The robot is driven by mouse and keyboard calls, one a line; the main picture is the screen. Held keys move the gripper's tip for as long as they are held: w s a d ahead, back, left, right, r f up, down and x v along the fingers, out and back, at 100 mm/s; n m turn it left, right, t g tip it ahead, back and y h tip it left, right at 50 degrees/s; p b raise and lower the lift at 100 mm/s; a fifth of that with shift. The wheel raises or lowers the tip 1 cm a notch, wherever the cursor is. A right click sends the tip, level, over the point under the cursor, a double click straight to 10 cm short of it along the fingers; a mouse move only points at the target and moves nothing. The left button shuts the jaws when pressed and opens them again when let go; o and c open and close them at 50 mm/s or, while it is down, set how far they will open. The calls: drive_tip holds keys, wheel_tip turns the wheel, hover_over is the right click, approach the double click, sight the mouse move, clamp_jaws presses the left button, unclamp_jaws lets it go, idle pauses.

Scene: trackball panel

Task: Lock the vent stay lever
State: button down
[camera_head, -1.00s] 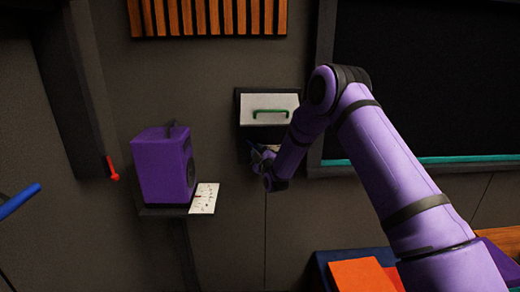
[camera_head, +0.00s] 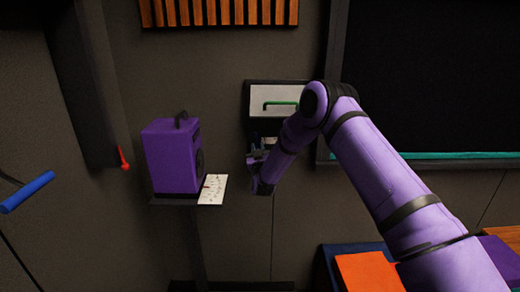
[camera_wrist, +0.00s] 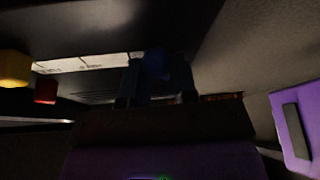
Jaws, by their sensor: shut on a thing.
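The wall unit (camera_head: 252,97) has a dark frame and a pale flap (camera_head: 290,94) with a green bar handle (camera_head: 280,104). My gripper (camera_head: 255,158) is just below this unit, partly behind my own wrist. In the dark wrist view my gripper (camera_wrist: 157,92) is shut on a dark blue piece (camera_wrist: 155,62) between its fingers, beneath a pale marked strip (camera_wrist: 85,63). I take this piece to be the vent stay lever, but its full shape and its mount are hidden. Whether it is locked cannot be seen.
A purple speaker-like box (camera_head: 172,160) on a shelf with a white card (camera_head: 212,189) stands left of my gripper. A red lever (camera_head: 123,158) and a blue bar (camera_head: 27,192) are farther left. Yellow (camera_wrist: 14,68) and red (camera_wrist: 45,90) pieces show in the wrist view.

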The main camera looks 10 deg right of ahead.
drive_tip(key=shift+a+m, duration=0.1)
drive_tip(key=shift+m, duration=0.2)
drive_tip(key=c, duration=1.2)
unclamp_jaws()
drive_tip(key=shift+o, duration=0.2)
drive_tip(key=v, duration=1)
drive_tip(key=shift+s, duration=0.35)
drive_tip(key=shift+a+f, duration=0.15)
